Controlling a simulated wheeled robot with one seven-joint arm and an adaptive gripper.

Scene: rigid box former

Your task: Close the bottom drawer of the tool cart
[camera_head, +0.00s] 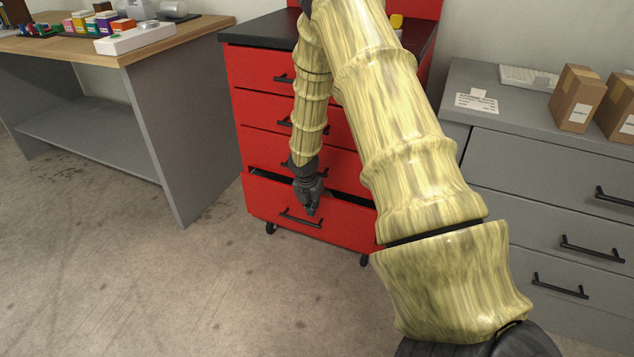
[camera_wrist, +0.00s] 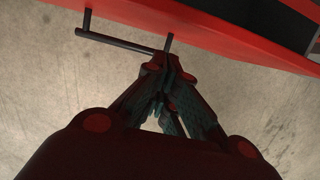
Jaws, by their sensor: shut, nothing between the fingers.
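The red tool cart (camera_head: 262,77) stands ahead of me with a black top. Its bottom drawer (camera_head: 265,203) is pulled out a little, with a dark gap along its upper edge. The drawer's black bar handle (camera_head: 300,217) is on its front. My gripper (camera_head: 313,211) points down in front of the drawer, just above the handle. In the wrist view, my gripper (camera_wrist: 168,62) is shut and empty, with its tips close to the right end of the handle (camera_wrist: 115,40). I cannot tell whether they touch. My arm hides the right part of the cart.
A wooden-topped workbench (camera_head: 165,42) with colourful small items stands at the left. A grey drawer cabinet (camera_head: 535,165) with cardboard boxes (camera_head: 577,98) on it stands at the right. The concrete floor in front of the cart is clear.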

